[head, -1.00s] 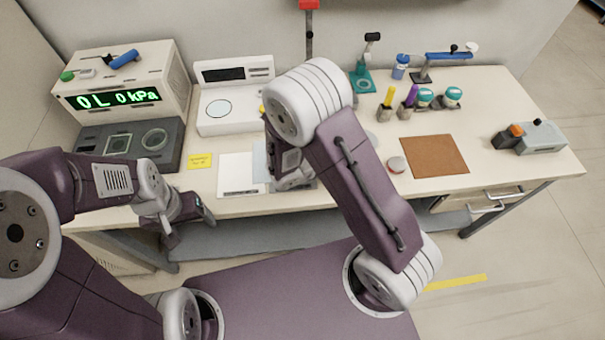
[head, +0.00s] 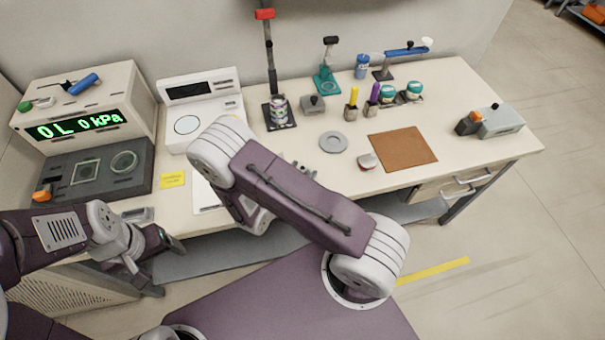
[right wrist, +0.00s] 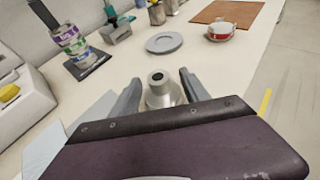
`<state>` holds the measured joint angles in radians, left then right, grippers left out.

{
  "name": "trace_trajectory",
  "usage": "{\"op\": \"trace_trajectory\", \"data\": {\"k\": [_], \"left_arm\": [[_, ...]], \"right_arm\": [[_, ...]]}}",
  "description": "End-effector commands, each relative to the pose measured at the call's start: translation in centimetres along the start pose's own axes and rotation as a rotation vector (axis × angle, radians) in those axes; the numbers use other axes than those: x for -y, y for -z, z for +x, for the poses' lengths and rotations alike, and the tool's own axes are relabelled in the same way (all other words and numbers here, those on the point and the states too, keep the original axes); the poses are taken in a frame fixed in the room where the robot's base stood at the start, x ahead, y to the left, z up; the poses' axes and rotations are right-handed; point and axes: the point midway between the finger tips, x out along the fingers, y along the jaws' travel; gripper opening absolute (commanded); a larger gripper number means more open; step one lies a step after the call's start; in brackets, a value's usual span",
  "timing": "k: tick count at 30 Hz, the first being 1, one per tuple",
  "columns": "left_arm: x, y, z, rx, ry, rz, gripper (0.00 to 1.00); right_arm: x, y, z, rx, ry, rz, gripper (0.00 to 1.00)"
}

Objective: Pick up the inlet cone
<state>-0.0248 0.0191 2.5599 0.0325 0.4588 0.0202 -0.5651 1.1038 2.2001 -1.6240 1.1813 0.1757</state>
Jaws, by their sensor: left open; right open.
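A silver, round, stepped part with a dark hole in its top, which looks like the inlet cone (right wrist: 158,92), stands between the fingers of my right gripper (right wrist: 159,80) in the right wrist view. The fingers are open on both sides of it; contact cannot be told. Its lower part is hidden behind my gripper body. In the head view my right gripper (head: 298,167) is low over the front of the bench, mostly behind my own arm. My left gripper (head: 155,255) is open and empty, in front of the bench's left front edge.
A grey ring (head: 333,142), a red-and-white round tin (head: 367,161) and a brown mat (head: 402,149) lie right of my right gripper. A stand with stacked rings (head: 279,110) is behind it. A white instrument (head: 201,112) and pressure unit (head: 85,115) stand left.

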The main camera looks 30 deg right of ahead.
Motion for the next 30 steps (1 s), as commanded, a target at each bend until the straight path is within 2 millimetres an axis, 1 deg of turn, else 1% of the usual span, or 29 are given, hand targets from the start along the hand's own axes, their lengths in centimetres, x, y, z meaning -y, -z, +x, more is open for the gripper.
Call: {"op": "trace_trajectory", "data": {"k": [1,3,6,9,13,14,15,17,18,19,20,30], "left_arm": [[0.0,0.0,-0.3,0.0,0.0,0.0,0.75],[0.0,0.0,-0.4,0.0,0.0,0.0,0.75],[0.0,0.0,-0.4,0.0,0.0,0.0,0.75],[0.0,0.0,-0.4,0.0,0.0,0.0,0.75],[0.0,0.0,-0.4,0.0,0.0,0.0,0.75],[0.0,0.0,-0.4,0.0,0.0,0.0,0.75],[0.0,0.0,-0.4,0.0,0.0,0.0,0.75],[0.0,0.0,-0.4,0.0,0.0,0.0,0.75],[0.0,0.0,-0.4,0.0,0.0,0.0,0.75],[0.0,0.0,-0.4,0.0,0.0,0.0,0.75],[0.0,0.0,-0.4,0.0,0.0,0.0,0.75],[0.0,0.0,-0.4,0.0,0.0,0.0,0.75]], "right_arm": [[0.2,0.0,1.0,0.0,0.008,0.0,0.54],[0.1,0.1,2.3,0.0,0.007,0.002,0.54],[0.1,0.1,3.5,0.0,0.005,0.001,0.54],[0.0,0.1,3.9,0.0,0.001,0.001,0.54],[-0.1,0.1,3.9,0.0,0.001,0.001,0.54],[-0.1,0.1,3.9,0.0,0.001,0.001,0.51],[0.0,0.1,3.9,0.0,0.001,0.001,0.4],[0.0,0.1,3.9,0.0,0.001,0.001,0.23],[0.0,0.1,3.9,-0.001,0.001,0.001,0.12],[0.0,0.1,3.9,-0.001,0.001,0.0,0.04],[0.0,0.2,3.9,-0.002,0.001,0.0,0.0],[0.0,0.2,3.8,-0.005,0.003,-0.002,0.0]]}}
